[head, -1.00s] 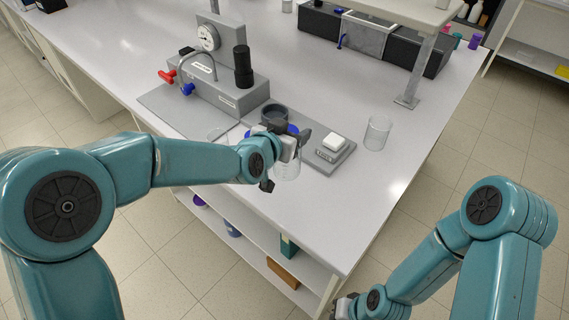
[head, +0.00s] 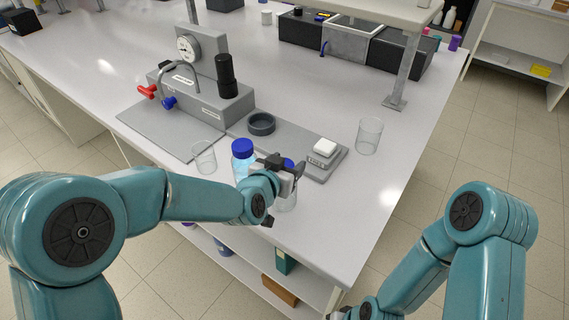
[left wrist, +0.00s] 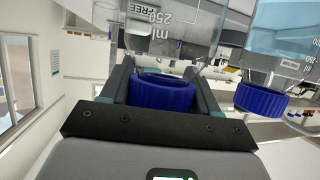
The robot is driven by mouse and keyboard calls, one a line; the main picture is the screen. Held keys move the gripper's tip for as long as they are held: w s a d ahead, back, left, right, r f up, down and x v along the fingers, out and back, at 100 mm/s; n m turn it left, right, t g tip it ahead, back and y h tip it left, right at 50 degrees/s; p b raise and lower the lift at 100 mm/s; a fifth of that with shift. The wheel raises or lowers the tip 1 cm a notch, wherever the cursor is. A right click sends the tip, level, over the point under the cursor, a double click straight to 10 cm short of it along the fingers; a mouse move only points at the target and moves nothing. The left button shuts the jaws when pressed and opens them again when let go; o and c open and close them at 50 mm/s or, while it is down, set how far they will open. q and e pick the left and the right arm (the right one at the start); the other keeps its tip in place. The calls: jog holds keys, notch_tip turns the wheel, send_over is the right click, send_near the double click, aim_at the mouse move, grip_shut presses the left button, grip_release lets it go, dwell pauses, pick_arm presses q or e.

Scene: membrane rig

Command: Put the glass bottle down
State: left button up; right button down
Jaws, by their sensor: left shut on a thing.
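My left gripper (head: 284,172) is shut on a clear glass bottle (head: 288,202) near the table's front edge. In the left wrist view, its fingers (left wrist: 162,88) close around the blue cap (left wrist: 162,93), and the clear glass marked 250 ml (left wrist: 165,38) lies beyond. I cannot tell whether its base touches the table. A second blue-capped bottle (head: 243,160) with pale blue liquid stands just left of the gripper; it also shows in the left wrist view (left wrist: 295,55). My right gripper is mostly cut off at the bottom edge (head: 340,314).
Behind are a dark ring (head: 261,124) and a small scale (head: 323,158) on a grey plate. An empty beaker (head: 204,157) stands left, another glass (head: 369,136) right. The gauge rig (head: 205,95) is at back left.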

pick_arm(q)
jog(key=o, duration=0.9)
jog(key=shift+w+f, duration=0.1)
jog(key=shift+f, duration=0.1)
jog(key=shift+o, duration=1.4)
jog(key=shift+w+a, duration=0.15)
jog(key=shift+a, duration=0.05)
jog(key=shift+s+d+r, duration=0.1)
jog(key=shift+s, duration=0.1)
jog(key=shift+r+p, duration=0.25)
jog(key=shift+p, duration=0.15)
jog(key=shift+s+a, duration=0.2)
jog(key=shift+a, duration=0.05)
jog(key=b+v, duration=0.2)
jog(key=v, duration=0.9)
jog(key=shift+s+r, duration=0.15)
jog(key=shift+r, duration=0.05)
jog(key=shift+f, duration=0.1)
